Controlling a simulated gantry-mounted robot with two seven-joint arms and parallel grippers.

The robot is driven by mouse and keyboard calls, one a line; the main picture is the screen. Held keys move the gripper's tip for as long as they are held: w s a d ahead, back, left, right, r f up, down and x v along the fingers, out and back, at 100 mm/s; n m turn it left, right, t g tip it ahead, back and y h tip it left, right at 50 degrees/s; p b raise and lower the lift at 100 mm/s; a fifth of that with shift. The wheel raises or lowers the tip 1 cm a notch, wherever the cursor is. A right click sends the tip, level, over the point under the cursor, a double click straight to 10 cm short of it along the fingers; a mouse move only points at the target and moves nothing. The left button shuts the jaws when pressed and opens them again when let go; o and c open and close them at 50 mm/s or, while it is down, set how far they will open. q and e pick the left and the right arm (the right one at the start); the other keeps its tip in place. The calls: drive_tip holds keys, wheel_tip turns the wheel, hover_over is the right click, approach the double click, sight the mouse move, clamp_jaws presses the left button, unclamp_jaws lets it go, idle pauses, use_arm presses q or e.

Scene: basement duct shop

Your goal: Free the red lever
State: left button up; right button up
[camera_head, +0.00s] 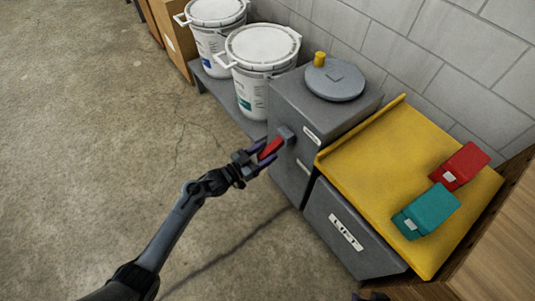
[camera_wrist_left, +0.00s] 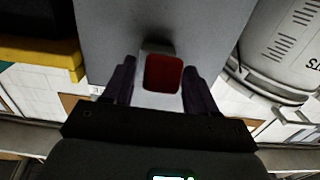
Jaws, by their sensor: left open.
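The red lever (camera_head: 272,148) sticks out from a grey mount on the front of the grey metal cabinet (camera_head: 292,112). My left gripper (camera_head: 262,153) is at the lever's outer end, its purple-dark fingers open on either side of it. In the left wrist view the lever's red end (camera_wrist_left: 163,74) shows between the two spread fingers of the left gripper (camera_wrist_left: 160,75), with the pale mount around it. Whether a finger touches the lever I cannot tell. My right gripper is not clearly in view.
White buckets (camera_head: 262,48) stand left. The floor in front is clear.

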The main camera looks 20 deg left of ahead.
use_arm(q)
drive_tip(key=shift+w+d, duration=0.3)
drive_tip(key=shift+w, duration=0.2)
drive_tip(key=shift+d, duration=0.15)
clamp_jaws()
